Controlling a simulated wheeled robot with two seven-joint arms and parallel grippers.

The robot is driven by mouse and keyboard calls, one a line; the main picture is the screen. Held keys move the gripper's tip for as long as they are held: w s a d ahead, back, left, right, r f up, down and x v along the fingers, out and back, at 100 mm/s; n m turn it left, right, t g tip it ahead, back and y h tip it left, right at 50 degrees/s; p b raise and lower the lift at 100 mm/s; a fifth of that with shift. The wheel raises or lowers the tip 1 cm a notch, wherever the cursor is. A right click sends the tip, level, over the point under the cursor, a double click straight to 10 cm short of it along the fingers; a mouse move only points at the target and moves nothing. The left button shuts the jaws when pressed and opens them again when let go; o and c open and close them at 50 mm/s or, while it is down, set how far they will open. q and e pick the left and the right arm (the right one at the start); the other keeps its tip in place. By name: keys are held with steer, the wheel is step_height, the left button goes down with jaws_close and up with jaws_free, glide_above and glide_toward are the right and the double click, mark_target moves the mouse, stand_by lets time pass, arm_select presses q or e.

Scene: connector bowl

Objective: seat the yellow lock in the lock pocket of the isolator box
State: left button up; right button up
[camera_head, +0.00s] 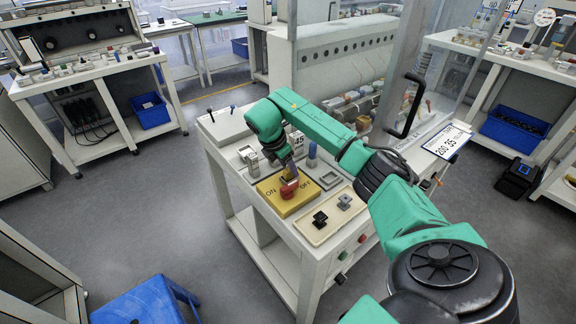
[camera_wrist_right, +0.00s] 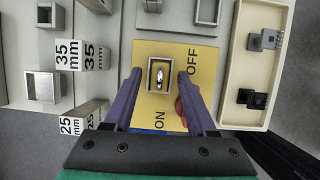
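The yellow isolator box (camera_head: 277,200) with ON and OFF on its top sits on the white bench; its top also shows in the wrist view (camera_wrist_right: 200,82). A grey-rimmed square lock pocket (camera_wrist_right: 150,76) stands on it. Inside the pocket I see what looks like the yellow lock (camera_wrist_right: 158,81), with a shiny metal part upward; how deep it sits I cannot tell. My right gripper (camera_wrist_right: 159,73) is above the box, its purple fingers apart on either side of the pocket and not touching it. The red handle (camera_wrist_right: 181,110) is partly behind the right-hand finger. My left gripper is not in view.
A cream tray (camera_head: 313,236) holds a black connector (camera_head: 320,219) and a grey one (camera_head: 344,201). Blocks marked 35 mm (camera_wrist_right: 68,54) and 25 mm (camera_wrist_right: 75,124) and square sockets (camera_wrist_right: 42,88) stand near the box. A blue stool (camera_head: 140,302) is on the floor.

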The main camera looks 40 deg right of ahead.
steer(key=shift+r, duration=0.2)
steer(key=p+v, duration=0.1)
steer(key=v, duration=1.1)
steer(key=shift+w, duration=0.1)
steer(key=shift+a, duration=0.1)
